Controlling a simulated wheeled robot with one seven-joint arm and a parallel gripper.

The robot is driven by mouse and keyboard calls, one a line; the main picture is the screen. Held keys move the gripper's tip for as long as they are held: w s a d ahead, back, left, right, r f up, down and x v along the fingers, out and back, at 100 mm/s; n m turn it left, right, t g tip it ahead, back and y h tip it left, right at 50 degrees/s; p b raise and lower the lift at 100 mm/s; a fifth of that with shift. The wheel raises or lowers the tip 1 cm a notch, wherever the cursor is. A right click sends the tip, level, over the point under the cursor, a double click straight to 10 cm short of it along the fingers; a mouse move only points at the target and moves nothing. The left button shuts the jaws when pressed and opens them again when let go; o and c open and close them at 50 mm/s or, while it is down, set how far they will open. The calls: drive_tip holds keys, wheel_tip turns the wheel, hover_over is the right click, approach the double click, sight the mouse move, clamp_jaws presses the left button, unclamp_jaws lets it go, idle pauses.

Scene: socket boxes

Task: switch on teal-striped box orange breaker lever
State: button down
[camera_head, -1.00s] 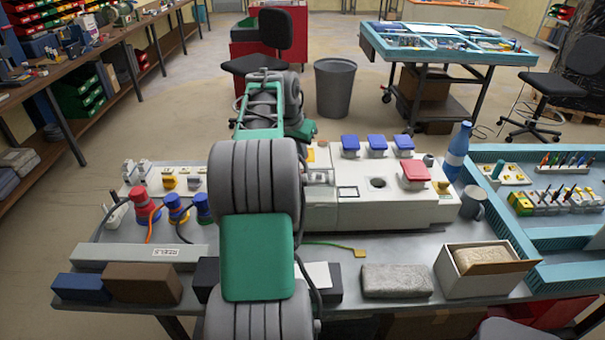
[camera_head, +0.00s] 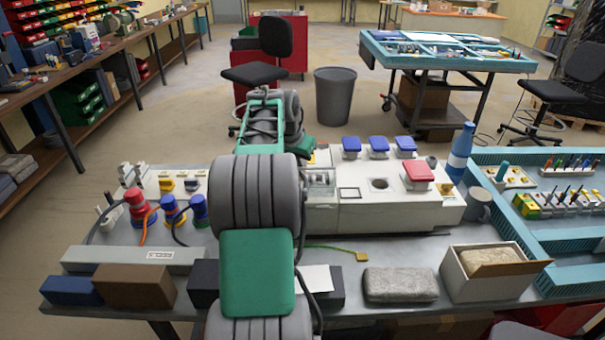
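A long white socket box (camera_head: 335,217) stands on the grey workbench (camera_head: 405,254), with blue socket covers (camera_head: 378,147) and a red cover (camera_head: 418,171) on it. A clear-windowed part (camera_head: 321,181) of it shows just right of my arm. I cannot make out a teal stripe or an orange breaker lever; my arm hides part of the row. A second white unit (camera_head: 150,188) with yellow parts stands left of my arm. My arm reaches forward over the bench, and my gripper is hidden behind its links.
Red and blue plugs (camera_head: 138,205) with cables stand at the left. Brown (camera_head: 135,287) and blue (camera_head: 71,291) blocks, a stone-like block (camera_head: 400,284) and an open carton (camera_head: 488,275) line the front edge. A mug (camera_head: 478,206) and blue bottle (camera_head: 460,152) stand at the right.

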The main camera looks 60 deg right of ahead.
drive_tip(key=shift+s+a+f+b, duration=0.3)
drive_tip(key=shift+a+f+b, duration=0.1)
drive_tip(key=shift+a, duration=0.25)
drive_tip(key=r+p, duration=0.4)
drive_tip(key=d+r+p, duration=0.1)
drive_tip(key=r+p, duration=0.1)
drive_tip(key=shift+w+r, duration=0.2)
drive_tip(key=shift+r, duration=0.1)
drive_tip(key=shift+f, duration=0.15)
